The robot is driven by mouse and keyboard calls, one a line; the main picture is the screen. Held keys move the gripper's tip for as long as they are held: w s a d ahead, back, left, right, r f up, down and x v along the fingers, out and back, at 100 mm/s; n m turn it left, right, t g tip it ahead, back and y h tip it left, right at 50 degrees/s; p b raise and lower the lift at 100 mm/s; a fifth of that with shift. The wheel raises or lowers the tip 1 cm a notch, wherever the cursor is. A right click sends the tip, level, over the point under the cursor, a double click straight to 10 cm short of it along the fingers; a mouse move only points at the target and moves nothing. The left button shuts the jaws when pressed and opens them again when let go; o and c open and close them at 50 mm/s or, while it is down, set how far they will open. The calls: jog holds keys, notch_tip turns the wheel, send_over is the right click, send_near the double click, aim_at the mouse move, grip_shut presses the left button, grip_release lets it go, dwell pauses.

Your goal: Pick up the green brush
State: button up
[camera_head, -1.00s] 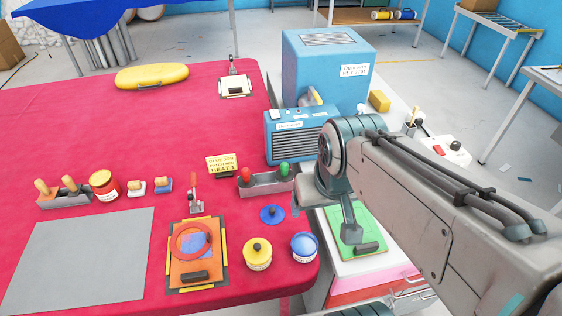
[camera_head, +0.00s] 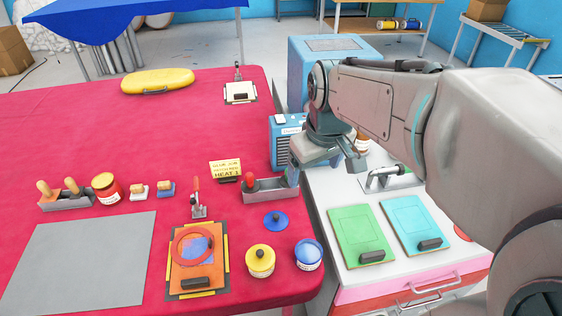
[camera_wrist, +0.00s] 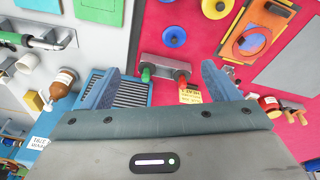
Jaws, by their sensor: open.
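The green brush (camera_wrist: 146,73) shows in the wrist view, standing in a grey metal holder (camera_wrist: 163,62) beside a red brush (camera_wrist: 181,76). My gripper (camera_wrist: 160,68) is open and empty, with its two fingers spread to either side of the holder in the picture. In the head view, the holder (camera_head: 272,194) sits near the right edge of the red table, and the red brush (camera_head: 250,185) stands at its left end. There my gripper (camera_head: 325,165) is above and right of the holder and covers the green brush.
A blue heater-like box (camera_head: 283,140) stands behind the holder, partly hidden by my arm. A yellow sign (camera_head: 226,169) and an upright toggle clamp (camera_head: 198,205) are to the left. A blue lid (camera_head: 275,221) lies in front. Green and cyan boards lie on the white cabinet.

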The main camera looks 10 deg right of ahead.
jog(key=w+f+n+g+b, duration=0.15)
jog(key=w+f+n, duration=0.4)
jog(key=w, duration=0.65)
jog(key=w+f+n+g+b, duration=0.1)
jog(key=w+f+n+b, duration=0.4)
jog(key=w, duration=0.6)
jog(key=shift+m, duration=0.55)
notch_tip(320, 180, down, 9)
jog(key=shift+d+r+p, duration=0.1)
jog(key=shift+d+p, duration=0.05)
jog(key=shift+p, duration=1.1)
jog(key=shift+a+f+p, duration=0.2)
jog(key=shift+f+p, duration=0.35)
jog(key=shift+f, duration=2.2)
jog(key=c, duration=1.1)
jog(key=shift+r, duration=0.1)
jog(key=shift+c, duration=0.2)
